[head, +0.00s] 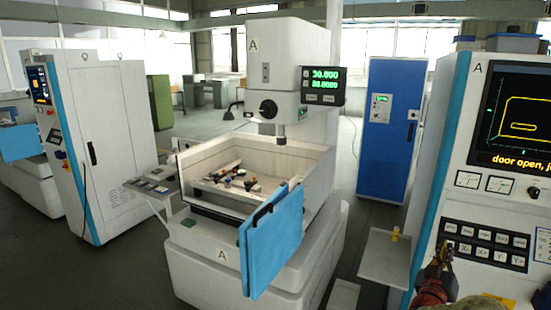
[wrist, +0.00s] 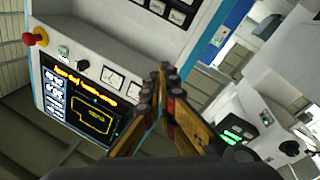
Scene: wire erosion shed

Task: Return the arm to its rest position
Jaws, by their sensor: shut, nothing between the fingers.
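My gripper (head: 441,258) is at the lower right of the head view, in front of the key panel of the control cabinet (head: 446,110) marked A. In the wrist view the fingers of my gripper (wrist: 161,76) meet at their tips and hold nothing. I cannot tell whether the tips touch the panel. My arm runs down out of the head view at the bottom right edge.
The machine (head: 290,70) stands at the centre, its blue door (head: 272,240) lowered and its tank open. A small side tray (head: 385,262) with a yellow item (head: 395,234) juts from the cabinet. A blue cabinet (head: 392,130) stands behind. Dark floor lies between.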

